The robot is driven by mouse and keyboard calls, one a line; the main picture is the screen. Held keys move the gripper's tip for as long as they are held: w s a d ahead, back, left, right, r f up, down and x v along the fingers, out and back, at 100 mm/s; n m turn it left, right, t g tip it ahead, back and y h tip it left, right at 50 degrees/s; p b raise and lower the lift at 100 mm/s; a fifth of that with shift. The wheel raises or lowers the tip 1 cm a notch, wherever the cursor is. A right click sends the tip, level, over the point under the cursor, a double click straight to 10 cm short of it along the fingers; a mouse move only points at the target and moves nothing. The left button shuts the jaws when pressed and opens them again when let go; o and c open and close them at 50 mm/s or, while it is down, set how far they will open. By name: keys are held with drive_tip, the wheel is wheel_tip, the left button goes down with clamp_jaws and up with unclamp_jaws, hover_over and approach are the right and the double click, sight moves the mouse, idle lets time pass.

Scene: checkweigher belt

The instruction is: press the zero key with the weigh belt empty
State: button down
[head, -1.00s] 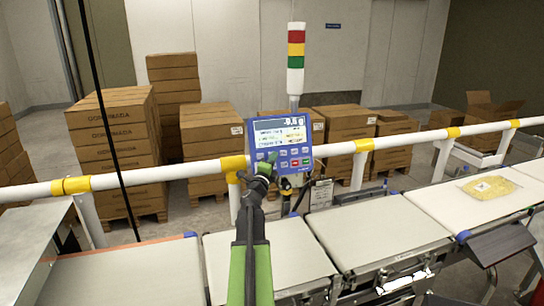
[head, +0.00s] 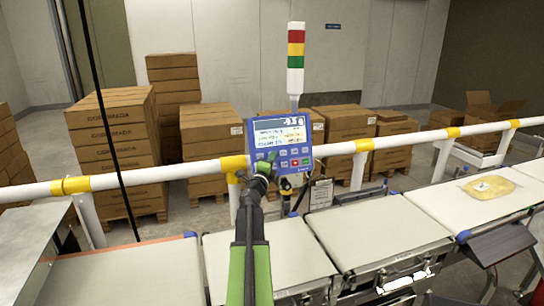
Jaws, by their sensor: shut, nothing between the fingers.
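The blue control terminal (head: 293,134) stands behind the belts, with a lit display (head: 281,122) on top and a keypad below. The display shows a small negative gram reading that is hard to make out. My gripper (head: 269,160) is shut and empty, its tip at the lower left of the keypad, covering some keys. I cannot tell which key it covers or whether it touches. Green and red keys (head: 306,161) show at the lower right of the keypad. The weigh belt is among the white belt sections (head: 285,248) in front, and the nearest sections look bare.
A yellow bag (head: 489,187) lies on the right belt (head: 440,206). A white and yellow rail (head: 150,175) runs behind the belts. A signal tower (head: 296,60) rises behind the terminal. Cardboard boxes (head: 112,130) are stacked beyond the rail.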

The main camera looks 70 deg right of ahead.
drive_tip(key=shift+w+d+f, duration=0.1)
drive_tip(key=shift+w+d, duration=0.1)
drive_tip(key=shift+d, duration=0.05)
idle(0.3)
drive_tip(key=shift+a, duration=0.1)
drive_tip(key=shift+s+a+r, duration=0.25)
drive_tip(key=shift+s+a, duration=0.25)
drive_tip(key=shift+s, duration=0.05)
idle(0.3)
drive_tip(key=s+a, duration=0.1)
drive_tip(key=a, duration=0.1)
drive_tip(key=s+a+r+p, duration=0.1)
drive_tip(key=s, duration=0.1)
drive_tip(key=shift+a+r+p, duration=0.15)
drive_tip(key=shift+a+p, duration=0.15)
drive_tip(key=shift+a, duration=0.1)
drive_tip(key=shift+s, duration=0.1)
idle(0.5)
